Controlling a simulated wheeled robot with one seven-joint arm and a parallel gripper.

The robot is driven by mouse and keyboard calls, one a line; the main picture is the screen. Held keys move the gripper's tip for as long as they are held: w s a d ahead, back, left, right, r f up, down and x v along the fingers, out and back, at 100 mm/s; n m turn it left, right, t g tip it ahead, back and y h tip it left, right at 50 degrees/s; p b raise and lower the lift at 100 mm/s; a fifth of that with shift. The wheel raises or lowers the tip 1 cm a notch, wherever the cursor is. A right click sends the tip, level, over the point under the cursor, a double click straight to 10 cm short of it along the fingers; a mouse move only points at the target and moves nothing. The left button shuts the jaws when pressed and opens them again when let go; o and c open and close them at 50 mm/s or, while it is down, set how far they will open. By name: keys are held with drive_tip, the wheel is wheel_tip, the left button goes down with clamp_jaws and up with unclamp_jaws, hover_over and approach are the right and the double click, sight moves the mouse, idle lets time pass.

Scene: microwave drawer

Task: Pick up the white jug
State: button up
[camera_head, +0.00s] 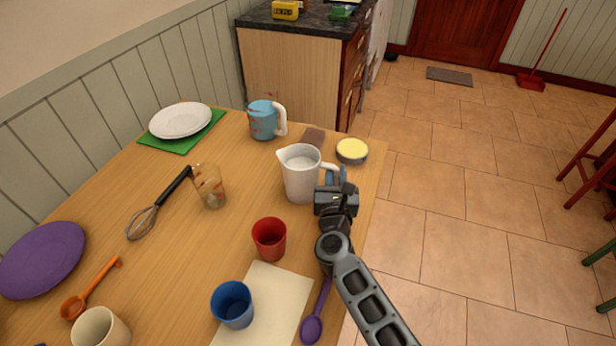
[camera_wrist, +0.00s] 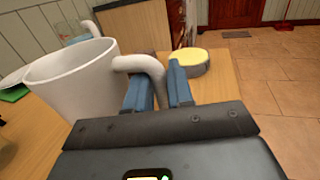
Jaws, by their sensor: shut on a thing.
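The white jug (camera_head: 300,178) stands upright near the right edge of the wooden table in the head view, with its handle on the right. It fills the left of the wrist view (camera_wrist: 72,88), where its handle (camera_wrist: 150,68) reaches to the fingers. My gripper (camera_head: 335,178) is at the handle side of the jug. In the wrist view its two blue fingers (camera_wrist: 160,88) are shut on the handle. The jug's base looks to be at the table top; I cannot tell whether it touches. The lower handle is hidden behind the fingers.
A round yellow-topped tin (camera_head: 352,151) stands close behind my gripper. A blue jug (camera_head: 264,120) is further back, a red cup (camera_head: 269,239) and a blue cup (camera_head: 232,304) nearer. A glass (camera_head: 210,187) stands left. Open floor (camera_head: 450,220) lies right of the table.

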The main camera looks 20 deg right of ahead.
clamp_jaws()
drive_tip(key=shift+r, duration=0.15)
idle(0.9)
drive_tip(key=shift+r, duration=0.35)
wheel_tip(320, 180, up, 3)
drive_tip(key=shift+r+p, duration=0.2)
drive_tip(key=shift+p, duration=0.6)
drive_tip(key=s+d+r+p, duration=0.3)
drive_tip(key=s+d+r, duration=0.3)
drive_tip(key=s+d, duration=0.2)
drive_tip(key=shift+d+r, duration=0.25)
drive_tip(key=shift+r, duration=0.15)
